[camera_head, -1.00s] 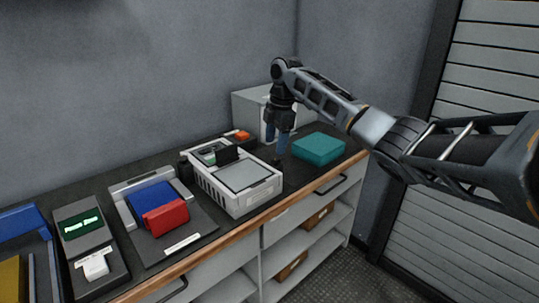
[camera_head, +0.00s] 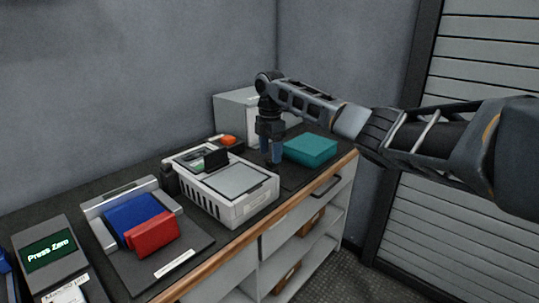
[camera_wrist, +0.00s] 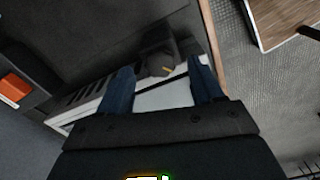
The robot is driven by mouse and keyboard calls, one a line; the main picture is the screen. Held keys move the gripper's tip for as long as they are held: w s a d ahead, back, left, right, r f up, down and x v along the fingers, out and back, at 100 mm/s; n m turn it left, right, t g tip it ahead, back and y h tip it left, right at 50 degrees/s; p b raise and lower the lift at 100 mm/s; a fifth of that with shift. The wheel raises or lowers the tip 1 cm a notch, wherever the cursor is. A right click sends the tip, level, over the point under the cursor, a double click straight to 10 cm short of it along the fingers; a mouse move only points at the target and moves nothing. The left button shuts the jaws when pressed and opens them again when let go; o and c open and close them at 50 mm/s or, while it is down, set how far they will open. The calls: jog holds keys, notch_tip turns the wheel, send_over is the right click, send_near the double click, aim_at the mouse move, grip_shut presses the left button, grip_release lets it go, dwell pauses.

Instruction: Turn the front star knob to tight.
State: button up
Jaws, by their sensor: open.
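A dark rounded knob (camera_wrist: 160,63) with a tan mark shows in the wrist view, beside a pale slotted surface; I take it to be the front star knob. My gripper (camera_wrist: 161,78) is open, with one blue finger on each side of the knob in that view. Whether a finger touches it I cannot tell. In the head view my gripper (camera_head: 271,164) points down just behind the right end of the white vented unit (camera_head: 252,205). The knob is not clearly seen there, so its setting cannot be read.
A teal block (camera_head: 310,149) stands close to the right of my gripper. An orange part (camera_head: 228,140) is behind to the left. A blue block (camera_head: 133,214), red block (camera_head: 152,235) and "Press Zero" display (camera_head: 48,252) are at left. The bench's wooden front edge (camera_head: 225,252) runs along the front.

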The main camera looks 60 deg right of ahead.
jog(key=shift+f, duration=0.85)
jog(key=shift+c, duration=0.4)
jog(key=c, duration=1)
